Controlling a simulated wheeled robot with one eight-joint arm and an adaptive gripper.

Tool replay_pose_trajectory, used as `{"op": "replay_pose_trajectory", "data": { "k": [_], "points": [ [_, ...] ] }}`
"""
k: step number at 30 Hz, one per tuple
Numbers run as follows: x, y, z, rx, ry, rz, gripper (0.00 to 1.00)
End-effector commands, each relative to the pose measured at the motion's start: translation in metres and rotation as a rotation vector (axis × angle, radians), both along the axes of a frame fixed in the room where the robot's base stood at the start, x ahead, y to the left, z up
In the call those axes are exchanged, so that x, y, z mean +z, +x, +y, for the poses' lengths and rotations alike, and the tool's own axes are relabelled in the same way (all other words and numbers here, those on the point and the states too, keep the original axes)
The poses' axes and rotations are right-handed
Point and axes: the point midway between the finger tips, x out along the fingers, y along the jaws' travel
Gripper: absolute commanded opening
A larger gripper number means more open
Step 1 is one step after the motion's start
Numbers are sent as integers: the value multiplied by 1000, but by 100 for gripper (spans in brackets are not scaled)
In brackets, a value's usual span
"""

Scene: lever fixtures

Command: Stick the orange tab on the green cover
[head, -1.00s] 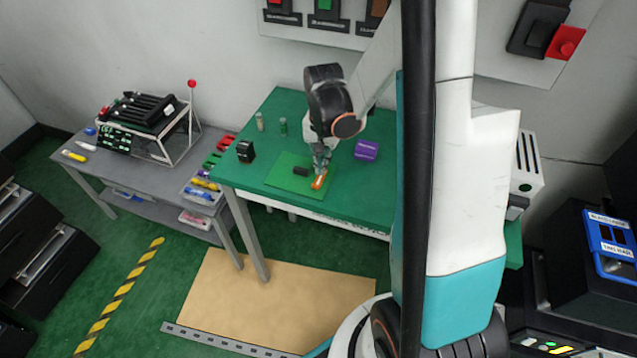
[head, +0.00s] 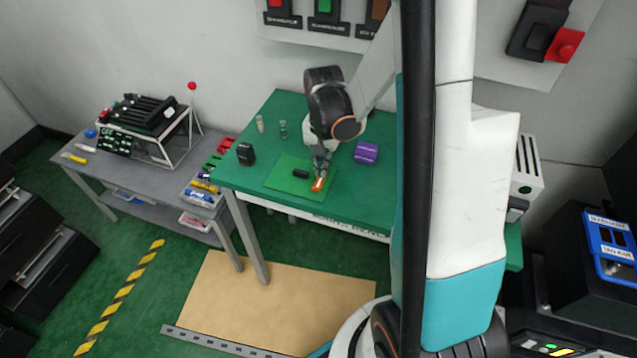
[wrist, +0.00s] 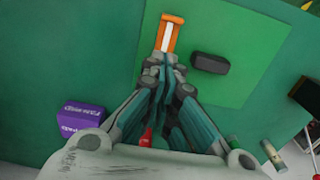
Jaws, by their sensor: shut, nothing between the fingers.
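The orange tab (head: 318,185) lies on a light green mat (head: 290,179) on the green table. In the wrist view the orange tab (wrist: 172,21) shows a pale strip along its middle. My gripper (head: 321,174) points down at the tab's near end; in the wrist view my gripper (wrist: 164,62) has its fingers together at that end, partly covering it. Nothing is held between them. I cannot tell whether the fingertips touch the tab. A green cover (head: 325,6) is on a black fixture on the wall panel, cut off by the top edge.
A black block (head: 300,173) lies on the mat beside the tab. A purple box (head: 366,152), a black object (head: 246,154) and small vials (head: 283,129) stand around the mat. Red and brown fixtures flank the green one. A grey table (head: 150,190) with a rack stands left.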

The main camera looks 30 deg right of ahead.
Motion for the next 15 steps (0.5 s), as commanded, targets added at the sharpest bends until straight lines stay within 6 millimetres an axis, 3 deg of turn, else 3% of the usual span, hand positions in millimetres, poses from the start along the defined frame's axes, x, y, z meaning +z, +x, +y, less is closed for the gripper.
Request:
{"op": "replay_pose_trajectory", "data": {
  "k": [15],
  "points": [
    [-5,0,0,0,0,0,0]
  ]
}}
